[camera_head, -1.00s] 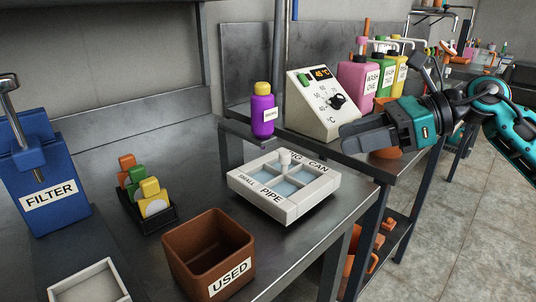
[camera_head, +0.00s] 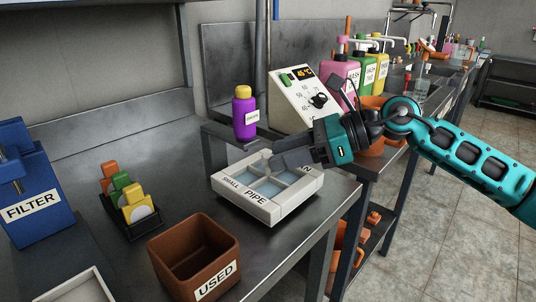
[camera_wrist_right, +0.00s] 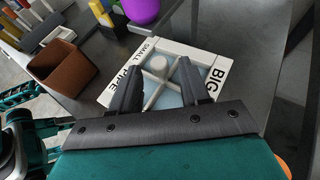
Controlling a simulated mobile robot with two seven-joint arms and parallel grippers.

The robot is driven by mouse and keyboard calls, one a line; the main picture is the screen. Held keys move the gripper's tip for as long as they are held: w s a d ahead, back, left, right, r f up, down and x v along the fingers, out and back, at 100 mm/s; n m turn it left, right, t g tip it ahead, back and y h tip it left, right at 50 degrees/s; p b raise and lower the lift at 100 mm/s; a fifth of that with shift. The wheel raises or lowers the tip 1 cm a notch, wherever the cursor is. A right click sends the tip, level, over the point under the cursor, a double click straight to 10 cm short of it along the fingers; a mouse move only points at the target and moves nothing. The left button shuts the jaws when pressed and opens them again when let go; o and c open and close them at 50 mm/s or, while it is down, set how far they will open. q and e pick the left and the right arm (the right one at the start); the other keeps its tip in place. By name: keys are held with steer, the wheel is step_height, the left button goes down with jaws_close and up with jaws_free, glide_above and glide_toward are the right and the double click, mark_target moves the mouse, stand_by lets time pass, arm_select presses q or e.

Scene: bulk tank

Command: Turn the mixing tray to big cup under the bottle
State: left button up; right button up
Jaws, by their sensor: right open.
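My gripper hides most of the far right label in the head view; BIG reads in the wrist view of the tray (camera_wrist_right: 213,79). The purple bottle (camera_head: 244,118) with a yellow cap stands behind the tray, on a raised ledge. Contact cannot be told.
A brown USED bin (camera_head: 195,258) stands in front left of the tray. A black holder (camera_head: 135,225) with coloured blocks and a blue FILTER box (camera_head: 30,195) are further left. A dial box (camera_head: 303,100) and wash bottles (camera_head: 345,75) stand behind my right arm.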

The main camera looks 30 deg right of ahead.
mark_target(268, 155)
steer(key=shift+x, duration=1.75)
jaws_close()
